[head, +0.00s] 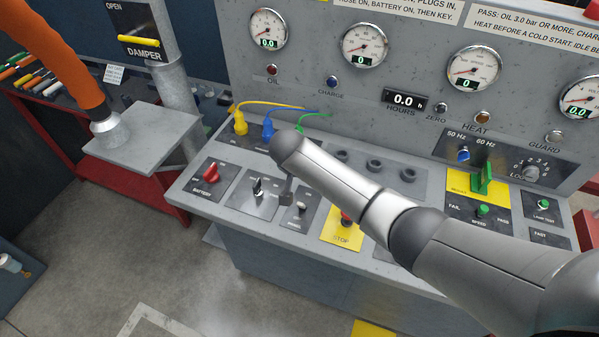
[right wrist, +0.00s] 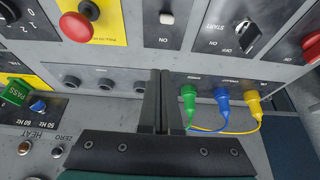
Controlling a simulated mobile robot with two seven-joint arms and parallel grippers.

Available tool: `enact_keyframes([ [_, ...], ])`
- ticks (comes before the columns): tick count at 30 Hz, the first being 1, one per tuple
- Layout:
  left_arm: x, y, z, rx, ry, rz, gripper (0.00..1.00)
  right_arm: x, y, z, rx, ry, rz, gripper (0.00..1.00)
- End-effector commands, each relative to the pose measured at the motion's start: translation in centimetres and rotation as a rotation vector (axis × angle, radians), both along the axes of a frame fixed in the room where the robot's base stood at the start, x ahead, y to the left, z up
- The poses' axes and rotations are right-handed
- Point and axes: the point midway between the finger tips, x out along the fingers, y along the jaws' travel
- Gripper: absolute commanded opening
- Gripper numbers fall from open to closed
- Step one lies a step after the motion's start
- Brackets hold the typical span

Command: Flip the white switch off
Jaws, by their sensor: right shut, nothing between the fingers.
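The small white switch (head: 302,207) sits on a dark plate in the front row of the console, left of the yellow STOP plate. In the right wrist view the white switch (right wrist: 166,17) is at the top edge, with an ON label beside it. I cannot tell which way its lever is tilted. My right gripper (head: 287,199) is just left of and above the switch in the head view, apart from it as far as I can tell. In the right wrist view its fingers (right wrist: 161,74) are together and empty. My left gripper is out of view.
A red battery knob (head: 211,173) and a black START key switch (head: 258,188) lie left of the switch. A red stop button (right wrist: 76,27) is on its other side. Yellow, blue and green plugs (head: 268,127) with cables stand behind. Gauges line the upright panel.

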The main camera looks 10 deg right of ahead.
Motion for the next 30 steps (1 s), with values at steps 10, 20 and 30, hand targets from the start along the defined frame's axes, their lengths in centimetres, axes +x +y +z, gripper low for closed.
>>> enact_keyframes([
  [10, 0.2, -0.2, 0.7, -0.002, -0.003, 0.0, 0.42, -2.3, 1.6, 2.8, 0.001, -0.001, 0.0, 0.0],
  [20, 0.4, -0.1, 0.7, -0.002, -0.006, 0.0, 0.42, -2.8, 1.9, 3.4, 0.0, 0.0, -0.001, 0.0],
  [30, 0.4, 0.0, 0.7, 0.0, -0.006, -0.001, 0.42, -2.7, 1.9, 3.4, 0.0, 0.0, -0.001, 0.0],
])
